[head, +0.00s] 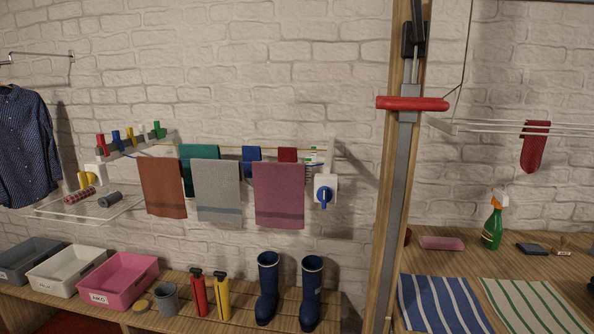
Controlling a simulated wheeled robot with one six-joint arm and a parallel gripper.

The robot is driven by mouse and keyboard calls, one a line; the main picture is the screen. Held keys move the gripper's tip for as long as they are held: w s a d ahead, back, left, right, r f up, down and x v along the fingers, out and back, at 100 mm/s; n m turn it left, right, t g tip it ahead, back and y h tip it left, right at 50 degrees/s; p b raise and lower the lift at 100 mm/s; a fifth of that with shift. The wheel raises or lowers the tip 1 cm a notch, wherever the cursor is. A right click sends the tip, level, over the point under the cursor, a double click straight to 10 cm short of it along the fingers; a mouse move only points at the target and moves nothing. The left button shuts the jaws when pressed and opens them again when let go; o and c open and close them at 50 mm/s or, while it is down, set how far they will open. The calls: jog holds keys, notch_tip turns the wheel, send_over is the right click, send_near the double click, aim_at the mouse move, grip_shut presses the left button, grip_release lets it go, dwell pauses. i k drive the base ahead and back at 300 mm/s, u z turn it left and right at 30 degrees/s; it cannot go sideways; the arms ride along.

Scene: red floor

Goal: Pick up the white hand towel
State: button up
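Several towels hang in a row on a wall rack. A pale grey-white hand towel (218,187) with a darker band near its lower edge hangs between a rust-brown towel (163,187) and a mauve towel (279,194). It is the palest towel in view and hangs straight down, folded over the rail. A teal towel (200,158) hangs behind, partly hidden by the pale one. My gripper is not in view.
Below the towels, a wooden shelf holds a grey tray (28,259), a white tray (66,270), a pink tray (118,275) and blue boots (267,288). A wooden post (388,200) with a red handle (412,103) stands right of the rack.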

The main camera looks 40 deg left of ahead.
aim_at(217, 183)
jog(key=u, duration=2)
jog(key=i, duration=2)
jog(key=z, duration=0.5)
